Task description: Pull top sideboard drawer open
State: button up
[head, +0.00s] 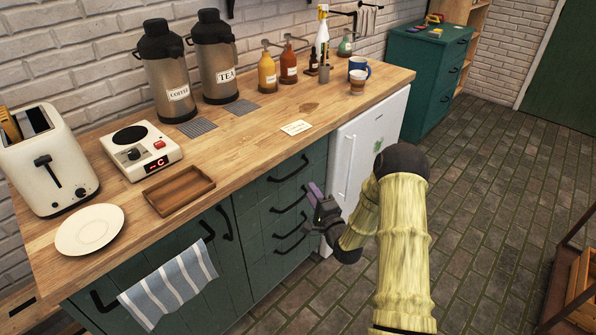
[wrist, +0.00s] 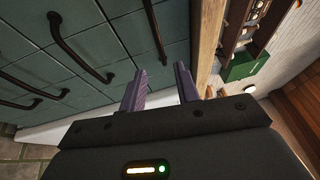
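The dark green counter cabinet has a stack of drawers with black bar handles, facing my gripper. Its top drawer (head: 272,184) is shut, with its handle (head: 289,170) just under the wooden worktop; that handle also shows in the wrist view (wrist: 153,32). My gripper (head: 314,190) is in front of the drawers' right side, near the fridge. In the wrist view my gripper (wrist: 160,80) has its two purple fingers apart with nothing between them. The top handle lies beyond the fingertips, apart from them. A separate teal drawer cabinet (head: 427,80) stands at the back right, its drawers shut.
The wooden worktop (head: 245,135) overhangs the drawers and carries a toaster (head: 45,160), flasks, bottles and cups. A white fridge (head: 365,150) adjoins the drawers on the right. A striped towel (head: 172,285) hangs at the left.

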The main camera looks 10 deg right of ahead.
aim_at(298, 171)
jog(key=x, duration=1.1)
jog(key=shift+w+f, duration=0.1)
jog(key=shift+w, duration=0.15)
jog(key=shift+c, duration=0.4)
grip_shut()
